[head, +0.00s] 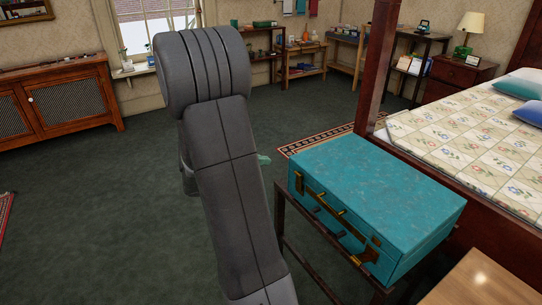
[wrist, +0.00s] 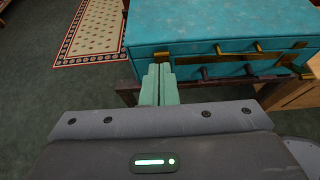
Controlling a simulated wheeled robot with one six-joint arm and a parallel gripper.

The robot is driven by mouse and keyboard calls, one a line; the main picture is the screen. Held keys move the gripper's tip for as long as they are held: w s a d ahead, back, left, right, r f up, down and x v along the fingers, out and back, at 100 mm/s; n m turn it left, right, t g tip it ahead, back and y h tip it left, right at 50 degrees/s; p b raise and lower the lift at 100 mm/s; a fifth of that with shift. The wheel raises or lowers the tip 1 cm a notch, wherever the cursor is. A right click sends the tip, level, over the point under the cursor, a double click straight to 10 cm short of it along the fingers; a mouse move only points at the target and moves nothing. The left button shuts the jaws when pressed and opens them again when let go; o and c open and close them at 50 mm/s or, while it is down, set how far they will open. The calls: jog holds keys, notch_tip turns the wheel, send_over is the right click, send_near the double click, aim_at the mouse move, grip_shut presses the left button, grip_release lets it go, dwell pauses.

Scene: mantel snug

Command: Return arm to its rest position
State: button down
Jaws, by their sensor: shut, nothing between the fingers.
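My arm rises through the middle of the head view, dark grey and bent at the elbow, and hides most of my gripper. A pale green fingertip of my gripper (head: 264,159) shows just right of the arm. In the wrist view my gripper (wrist: 159,72) has its two pale green fingers together, shut and empty. They point toward the near left part of a closed teal suitcase (wrist: 200,30). I cannot tell from the wrist view how far apart they are. In the head view the suitcase (head: 375,200) lies right of the arm, with no contact visible.
The suitcase rests on a dark stand (head: 330,262). A bed with a floral quilt (head: 480,130) stands behind it, with a dark post (head: 378,65). A patterned rug (wrist: 95,33) lies beyond. A wooden table (head: 480,280) is at lower right. Green carpet (head: 90,210) is clear at left.

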dwell(0.4)
jog(key=b+x, duration=0.1)
jog(key=x, duration=0.3)
jog(key=f+b+x, duration=0.1)
jog(key=b+x, duration=0.1)
jog(key=x, duration=0.3)
jog(key=f+b+x, duration=0.1)
jog(key=b+x, duration=0.1)
jog(key=x, duration=0.2)
jog(key=shift+s+a+f, duration=0.2)
jog(key=shift+a+f, duration=0.05)
jog(key=shift+w+d+f+b, duration=0.15)
jog(key=shift+d+f+b, duration=0.1)
jog(key=shift+b, duration=0.2)
jog(key=shift+a+f, duration=0.2)
jog(key=shift+r, duration=0.15)
